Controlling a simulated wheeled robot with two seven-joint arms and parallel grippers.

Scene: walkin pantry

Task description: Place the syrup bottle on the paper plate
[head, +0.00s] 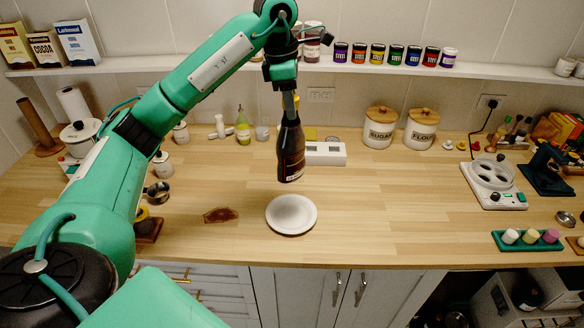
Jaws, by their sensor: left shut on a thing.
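The dark brown syrup bottle (291,158) hangs upright in the head view, gripped at its top by my left gripper (290,104). My left arm comes in from the left and reaches over the counter. The white paper plate (291,214) lies on the wooden counter near its front edge. The bottle appears in the air above and behind the plate, apart from it, and the plate is empty. The fingertips are partly hidden around the bottle neck. My right gripper is not in view.
The counter (380,210) is clear right of the plate. A brown flat piece (220,215) lies to the left. A white box (325,153) stands behind the bottle. Sugar (379,128) and flour (421,130) canisters stand at the back. A white appliance (491,181) sits right.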

